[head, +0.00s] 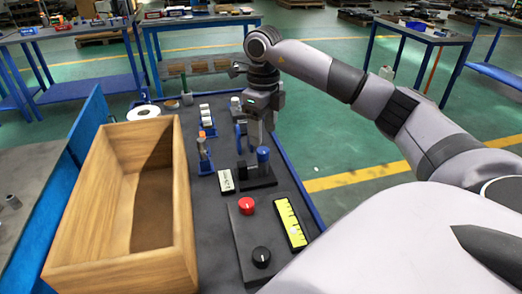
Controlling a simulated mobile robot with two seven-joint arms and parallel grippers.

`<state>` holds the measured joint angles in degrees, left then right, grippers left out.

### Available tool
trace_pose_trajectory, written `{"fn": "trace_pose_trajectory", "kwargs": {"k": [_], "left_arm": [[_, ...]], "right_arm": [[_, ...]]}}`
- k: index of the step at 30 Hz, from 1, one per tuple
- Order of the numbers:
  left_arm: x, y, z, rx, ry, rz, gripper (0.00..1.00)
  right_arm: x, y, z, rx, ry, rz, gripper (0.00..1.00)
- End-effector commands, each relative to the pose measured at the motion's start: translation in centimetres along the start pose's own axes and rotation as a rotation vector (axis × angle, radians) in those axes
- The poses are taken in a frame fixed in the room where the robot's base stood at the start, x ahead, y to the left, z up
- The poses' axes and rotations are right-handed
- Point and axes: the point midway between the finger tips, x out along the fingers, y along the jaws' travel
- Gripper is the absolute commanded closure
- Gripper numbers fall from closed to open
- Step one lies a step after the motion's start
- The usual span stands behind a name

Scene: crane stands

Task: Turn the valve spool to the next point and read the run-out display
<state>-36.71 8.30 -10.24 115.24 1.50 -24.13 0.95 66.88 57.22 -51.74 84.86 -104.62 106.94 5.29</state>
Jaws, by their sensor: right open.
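My right gripper (255,138) points down over a small black stand (258,181) on the dark bench and is open. Whether the fingers touch anything is too small to tell. The valve spool cannot be made out clearly around the fingers. A small white display box (226,181) with dark characters stands left of the stand; its reading is too small to read. My left gripper is not in view.
A large empty wooden box (181,215) fills the bench's left side. In front are a panel with a red button (246,205) and black knob (261,256), and a yellow strip (291,223).

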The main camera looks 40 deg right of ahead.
Motion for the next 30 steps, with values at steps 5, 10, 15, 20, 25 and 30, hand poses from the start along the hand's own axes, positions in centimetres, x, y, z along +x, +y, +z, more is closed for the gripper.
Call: {"fn": "trace_pose_trajectory", "kwargs": {"k": [5, 10, 15, 20, 25, 30], "left_arm": [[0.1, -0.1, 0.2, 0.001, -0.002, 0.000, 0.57], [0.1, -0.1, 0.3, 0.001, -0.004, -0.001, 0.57], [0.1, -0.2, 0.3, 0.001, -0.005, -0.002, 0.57], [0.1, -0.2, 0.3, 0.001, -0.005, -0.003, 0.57], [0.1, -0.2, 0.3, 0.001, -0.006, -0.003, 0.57], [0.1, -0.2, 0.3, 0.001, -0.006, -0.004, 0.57]], "right_arm": [[3.0, 0.1, -0.1, -0.002, 0.003, 0.002, 0.39], [4.9, 0.1, 0.0, -0.002, 0.001, 0.001, 0.39], [5.7, 0.1, 0.0, -0.003, 0.000, 0.001, 0.39], [5.7, 0.1, 0.0, -0.003, -0.001, 0.002, 0.39], [5.6, 0.1, 0.0, -0.003, -0.001, 0.002, 0.81], [5.6, 0.1, 0.0, -0.004, -0.002, 0.002, 0.95]]}}
